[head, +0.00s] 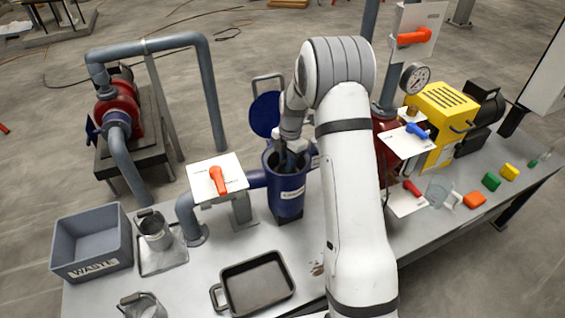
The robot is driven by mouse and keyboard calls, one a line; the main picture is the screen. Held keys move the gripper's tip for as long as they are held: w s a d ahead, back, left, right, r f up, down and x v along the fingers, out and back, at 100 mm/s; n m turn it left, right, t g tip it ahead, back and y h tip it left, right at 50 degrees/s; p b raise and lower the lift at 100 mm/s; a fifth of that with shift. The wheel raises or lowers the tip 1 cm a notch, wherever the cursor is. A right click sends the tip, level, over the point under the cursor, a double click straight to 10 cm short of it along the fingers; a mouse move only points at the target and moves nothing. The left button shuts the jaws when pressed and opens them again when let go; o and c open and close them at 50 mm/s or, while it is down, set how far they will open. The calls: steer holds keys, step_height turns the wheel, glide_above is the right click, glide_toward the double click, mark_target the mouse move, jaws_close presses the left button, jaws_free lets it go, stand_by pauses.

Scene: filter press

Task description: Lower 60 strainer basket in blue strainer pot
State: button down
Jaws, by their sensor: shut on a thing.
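The blue strainer pot (287,192) stands on the bench with a white label on its front. Its round blue lid (265,114) is swung open behind it. My gripper (290,158) points down at the pot's open mouth, right at the rim. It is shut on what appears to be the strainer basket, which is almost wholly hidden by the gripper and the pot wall. I cannot read a 60 on it or tell how deep it sits. Another metal basket (155,232) with a handle stands on a small tray at left, and a similar one (144,307) is at the front edge.
A grey waste bin (91,268) stands at the bench's left end. A black pan (256,283) lies in front of the pot. A red-handled valve (218,180) is left of the pot. My arm covers the bench to its right, beside a blue-handled valve (417,131) and a yellow machine (440,112).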

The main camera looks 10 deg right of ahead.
stand_by(0.4)
steer(key=c, duration=1.3)
jaws_free()
steer(key=shift+r, duration=0.1)
steer(key=shift+w+r+p, duration=0.15)
steer(key=shift+r+p, duration=1.6)
steer(key=shift+r, duration=1.95)
steer(key=shift+r+p, duration=0.55)
steer(key=shift+r, duration=0.7)
